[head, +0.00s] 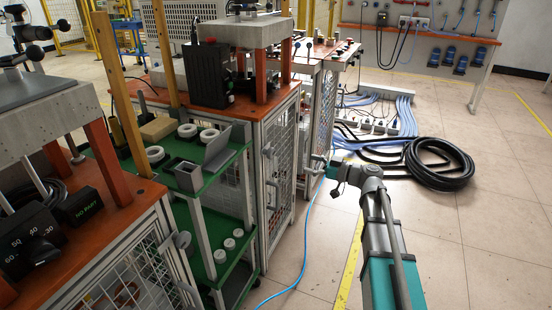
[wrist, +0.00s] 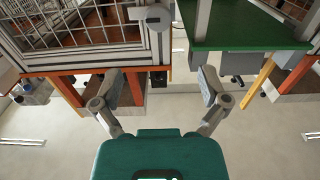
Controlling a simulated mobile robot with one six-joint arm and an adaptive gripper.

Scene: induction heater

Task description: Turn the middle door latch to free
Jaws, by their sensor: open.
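The middle cabinet's mesh door (head: 279,165) stands closed in the head view. Its grey latch (head: 268,151) sits at the door's left edge, beside the green shelf cart. In the wrist view, which looks upside down, a grey latch (wrist: 158,18) shows at the top centre on the door frame, apart from the fingers; its exact turn is hard to read. My gripper (head: 313,166) is to the right of that latch in the head view, in front of the cabinet. In the wrist view my gripper (wrist: 157,84) has its two fingers wide apart with nothing between them.
The green shelf cart (head: 240,146) holds white rings and a grey box. A near cabinet (head: 95,240) with its own latch (head: 182,241) stands at left. A blue hose (head: 306,235) and a black cable coil (head: 440,164) lie on the floor.

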